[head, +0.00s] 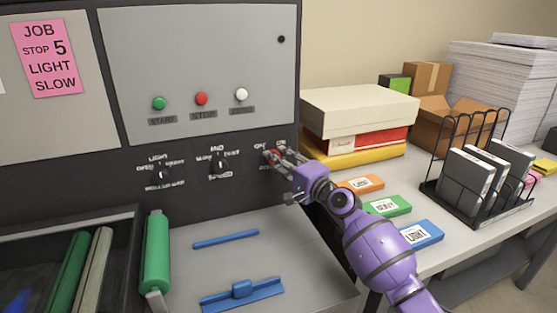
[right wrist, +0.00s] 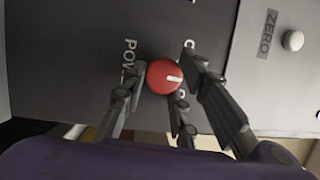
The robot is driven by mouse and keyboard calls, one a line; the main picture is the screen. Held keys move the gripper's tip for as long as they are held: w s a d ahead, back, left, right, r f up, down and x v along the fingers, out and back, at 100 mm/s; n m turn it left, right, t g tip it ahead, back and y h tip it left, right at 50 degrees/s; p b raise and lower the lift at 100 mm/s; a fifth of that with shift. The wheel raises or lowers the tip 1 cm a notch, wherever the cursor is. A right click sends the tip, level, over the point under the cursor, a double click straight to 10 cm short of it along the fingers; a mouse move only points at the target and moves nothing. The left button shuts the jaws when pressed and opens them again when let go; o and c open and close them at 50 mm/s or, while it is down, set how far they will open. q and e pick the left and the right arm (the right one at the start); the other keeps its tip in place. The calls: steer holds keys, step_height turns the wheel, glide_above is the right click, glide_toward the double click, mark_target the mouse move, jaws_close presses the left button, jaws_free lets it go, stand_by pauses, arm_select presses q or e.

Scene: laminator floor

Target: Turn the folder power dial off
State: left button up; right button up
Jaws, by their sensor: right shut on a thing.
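The folder power dial (right wrist: 162,76) is a red round knob with a white mark. In the right wrist view the mark points right, between two mostly hidden label words. In the head view the dial (head: 270,156) is partly hidden by my right gripper (head: 277,159), with OFF and ON labels above it. In the right wrist view my right gripper (right wrist: 165,82) has its fingers on both sides of the dial and is shut on it. A label beginning POW (right wrist: 129,62) is partly covered by a finger. My left gripper is not in view.
Other black dials (head: 219,165) are on the panel to the left. Start, stop and zero buttons (head: 201,99) sit above. Stacked boxes (head: 355,112) stand right of the panel. Coloured labelled blocks (head: 387,206) lie on the table near my right arm.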

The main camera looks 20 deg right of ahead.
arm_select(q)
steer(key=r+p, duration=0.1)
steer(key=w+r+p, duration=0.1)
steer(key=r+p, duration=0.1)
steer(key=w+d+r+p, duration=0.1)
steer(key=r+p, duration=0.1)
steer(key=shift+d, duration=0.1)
arm_select(e)
steer(key=n+g, duration=0.1)
steer(key=n, duration=0.1)
steer(key=n+g+h, duration=0.1)
steer(key=n, duration=0.2)
steer(key=n+h, duration=0.1)
steer(key=n, duration=0.2)
steer(key=shift+s+d+f+g, duration=0.15)
steer(key=shift+f+g, duration=0.1)
steer(key=shift+g, duration=0.15)
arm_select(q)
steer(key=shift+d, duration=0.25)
arm_select(e)
steer(key=shift+f, duration=0.15)
steer(key=o, duration=1)
steer(key=shift+c, duration=0.2)
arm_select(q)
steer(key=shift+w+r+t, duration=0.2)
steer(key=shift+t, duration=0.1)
arm_select(e)
steer(key=shift+o, duration=0.2)
steer(key=shift+d, duration=0.15)
